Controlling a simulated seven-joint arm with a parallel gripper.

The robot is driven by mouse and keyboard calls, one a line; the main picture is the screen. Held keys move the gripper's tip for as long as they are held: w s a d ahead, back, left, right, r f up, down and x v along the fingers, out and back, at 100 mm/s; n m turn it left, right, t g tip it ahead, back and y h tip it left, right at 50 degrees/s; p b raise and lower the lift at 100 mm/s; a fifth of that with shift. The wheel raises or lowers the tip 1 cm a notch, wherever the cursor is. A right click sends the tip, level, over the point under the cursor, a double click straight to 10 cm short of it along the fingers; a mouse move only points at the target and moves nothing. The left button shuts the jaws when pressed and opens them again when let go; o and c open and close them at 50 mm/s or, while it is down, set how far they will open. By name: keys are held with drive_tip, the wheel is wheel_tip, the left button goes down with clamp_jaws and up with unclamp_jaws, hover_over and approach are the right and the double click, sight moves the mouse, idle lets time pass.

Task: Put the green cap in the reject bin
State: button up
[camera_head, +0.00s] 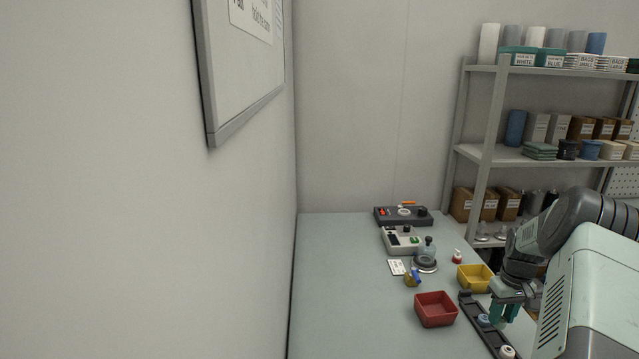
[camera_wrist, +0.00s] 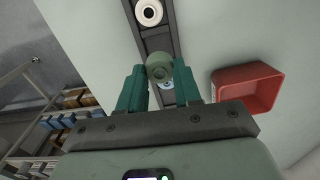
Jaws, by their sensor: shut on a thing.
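The green cap (camera_wrist: 158,67) is round and dull green. It sits between the teal fingertips of my gripper (camera_wrist: 160,74), which is shut on it, in the wrist view. In the head view my gripper (camera_head: 506,309) hangs over the dark rail at the lower right, and its fingers largely hide the cap. A red open bin (camera_head: 435,309) stands on the table to the left of the rail. It also shows in the wrist view (camera_wrist: 240,77), right of my fingers. No label is readable on it.
The dark rail (camera_head: 474,310) holds a blue cap (camera_head: 484,320) and a white cap (camera_head: 507,352). A yellow bin (camera_head: 474,278) stands behind the red one. The table's left side is clear.

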wheel_tip(320, 180, up, 5)
hover_over(436, 305)
drive_tip(key=s+a, duration=0.2)
drive_tip(key=s, duration=0.2)
drive_tip(key=shift+n, duration=0.4)
drive_tip(key=f, duration=0.5)
drive_tip(key=shift+a+f, duration=0.1)
drive_tip(key=shift+a, duration=0.1)
drive_tip(key=shift+w+f, duration=0.1)
drive_tip(key=shift+f, duration=2.05)
drive_tip(key=shift+f, duration=0.15)
drive_tip(key=shift+f, duration=0.15)
drive_tip(key=o, duration=0.7)
